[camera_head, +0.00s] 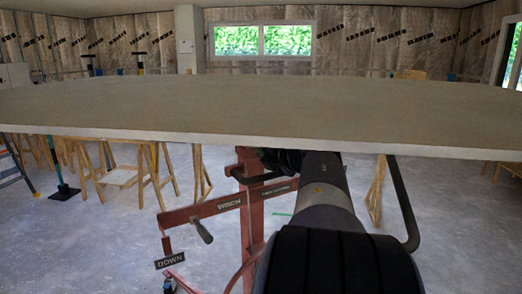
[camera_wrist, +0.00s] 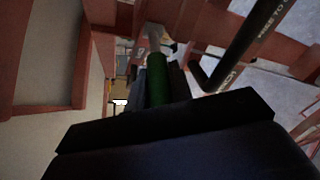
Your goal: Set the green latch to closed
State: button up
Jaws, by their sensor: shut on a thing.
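The green latch (camera_wrist: 158,78) shows in the wrist view as a green cylindrical grip on a pale metal stem, between the fingers of my gripper (camera_wrist: 160,86). The gripper is shut on it. The latch's far end runs up towards the red frame of the lift. The latch's lower part is hidden by my gripper's body. In the head view the latch cannot be made out; my arm reaches under the panel and covers that spot.
A wide grey panel (camera_head: 250,108) lies flat above my arm. The red lift (camera_head: 250,205) stands below it, with a winch crank (camera_head: 202,230) and a DOWN sign (camera_head: 170,260). A black bent bar (camera_wrist: 245,45) is close right of the latch. Wooden trestles (camera_head: 128,178) stand left.

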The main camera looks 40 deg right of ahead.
grip_shut()
jog(key=shift+a, duration=0.1)
jog(key=w+a+m+g+h+p, duration=0.4)
jog(key=w+m+g+h+p, duration=0.1)
jog(key=m+h, duration=0.4)
jog(key=shift+w+a+m+g+h+p, duration=0.4)
jog(key=shift+g+h+p, duration=0.5)
jog(key=shift+h, duration=0.3)
jog(key=shift+r, duration=0.15)
jog(key=o, duration=0.8)
grip_release()
jog(key=shift+d, duration=0.1)
jog(key=shift+c, duration=0.2)
